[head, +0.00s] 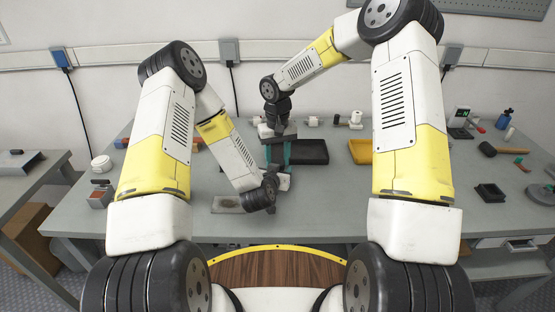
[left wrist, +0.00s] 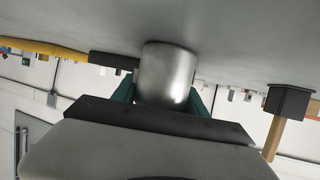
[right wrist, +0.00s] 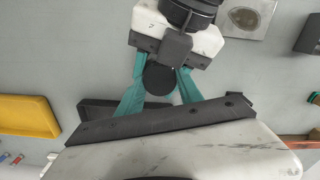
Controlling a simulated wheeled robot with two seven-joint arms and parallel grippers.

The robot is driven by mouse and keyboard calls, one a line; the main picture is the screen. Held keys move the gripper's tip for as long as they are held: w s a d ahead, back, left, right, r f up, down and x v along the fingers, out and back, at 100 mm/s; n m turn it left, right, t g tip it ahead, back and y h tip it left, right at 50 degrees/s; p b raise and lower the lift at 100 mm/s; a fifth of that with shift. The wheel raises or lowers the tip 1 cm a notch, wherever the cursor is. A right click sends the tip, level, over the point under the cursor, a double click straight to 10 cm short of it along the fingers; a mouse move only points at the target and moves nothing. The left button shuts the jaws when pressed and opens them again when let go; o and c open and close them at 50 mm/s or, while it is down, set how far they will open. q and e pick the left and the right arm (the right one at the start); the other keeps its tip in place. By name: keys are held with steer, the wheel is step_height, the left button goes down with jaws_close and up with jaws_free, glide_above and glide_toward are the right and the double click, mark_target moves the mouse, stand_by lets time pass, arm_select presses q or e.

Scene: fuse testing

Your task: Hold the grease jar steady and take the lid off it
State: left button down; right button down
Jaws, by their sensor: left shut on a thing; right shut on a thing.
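The grease jar is a plain silver cylinder (left wrist: 167,75) in the left wrist view. The teal fingers of my left gripper (left wrist: 160,92) are shut on its sides. Its upper end is hidden behind that gripper. The lid is a round black disc (right wrist: 158,79) in the right wrist view. The teal fingers of my right gripper (right wrist: 160,88) are shut on it from above. My left gripper (right wrist: 178,45) lies just beside the lid there. Whether the lid still touches the jar cannot be told. In the head view my right gripper (head: 278,153) points down over the table and hides the jar.
A black tray (head: 310,152) and a yellow tray (head: 361,152) stand just right of the grippers. A flat metal plate (head: 227,204) lies near the front edge. A mallet (head: 488,149) and a dark square box (head: 490,193) are farther right. The table between is clear.

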steer(key=shift+n, duration=0.6)
steer(key=c, duration=0.8)
jaws_free()
steer(key=shift+o, duration=0.2)
step_height(320, 180, up, 4)
steer(key=shift+r, duration=0.25)
steer(key=shift+c, duration=0.5)
steer(key=m, duration=0.1)
steer(key=r+m, duration=0.1)
steer(key=m, duration=0.3)
steer(key=shift+r, duration=0.4)
steer(key=m, duration=0.2)
steer(key=r+m, duration=0.1)
steer(key=m, duration=0.1)
steer(key=shift+r, duration=0.15)
steer(key=shift+f, duration=3.9)
